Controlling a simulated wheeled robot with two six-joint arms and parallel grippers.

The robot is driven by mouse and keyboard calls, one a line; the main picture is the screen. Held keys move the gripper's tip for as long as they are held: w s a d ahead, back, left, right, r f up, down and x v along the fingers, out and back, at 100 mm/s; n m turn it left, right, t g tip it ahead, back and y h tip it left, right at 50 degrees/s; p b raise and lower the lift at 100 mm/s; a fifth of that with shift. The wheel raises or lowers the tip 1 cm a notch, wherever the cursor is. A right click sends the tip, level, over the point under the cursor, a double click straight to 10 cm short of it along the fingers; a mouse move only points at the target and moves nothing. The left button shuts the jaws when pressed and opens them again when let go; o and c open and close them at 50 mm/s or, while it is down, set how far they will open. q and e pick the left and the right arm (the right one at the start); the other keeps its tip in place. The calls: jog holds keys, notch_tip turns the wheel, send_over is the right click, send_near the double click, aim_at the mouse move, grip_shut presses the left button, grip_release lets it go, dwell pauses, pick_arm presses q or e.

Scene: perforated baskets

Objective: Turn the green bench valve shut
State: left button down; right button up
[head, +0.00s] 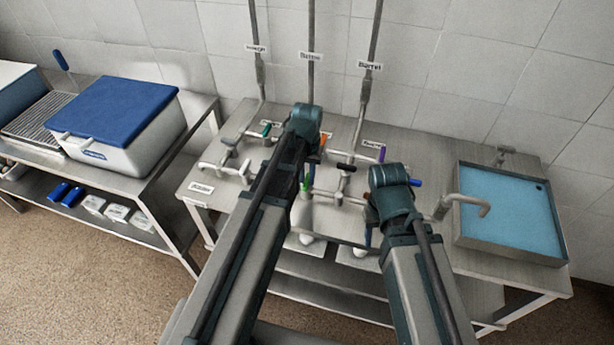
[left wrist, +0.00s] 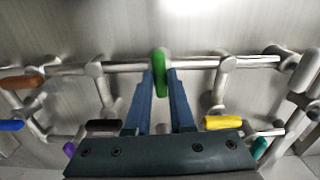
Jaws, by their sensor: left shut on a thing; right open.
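The green valve handle (left wrist: 159,62) sits on a horizontal metal pipe in the left wrist view, its long side across the pipe. My left gripper (left wrist: 160,77) has its two blue fingers closed on either side of it. In the head view the green handle (head: 306,183) shows beside my left arm, which hides most of the gripper there. My right gripper (head: 369,236) hangs over the bench's front area, largely hidden behind its own arm, away from the green handle.
Other handles crowd the bench (head: 232,180): black (head: 346,167), purple (head: 382,153), orange (head: 323,141), blue (head: 415,183) and teal (head: 266,130). A yellow handle (left wrist: 223,122) is near my left gripper. A blue basin (head: 510,210) stands right, a blue-lidded cooler (head: 125,120) left.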

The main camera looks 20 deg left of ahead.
aim_at(307, 180)
pick_arm(q)
jog(key=shift+m, duration=0.4)
jog(key=c, duration=0.8)
grip_release()
jog(key=shift+r, duration=0.1)
notch_tip(307, 180, up, 14)
jog(key=p, duration=1.4)
jog(key=shift+f, duration=0.2)
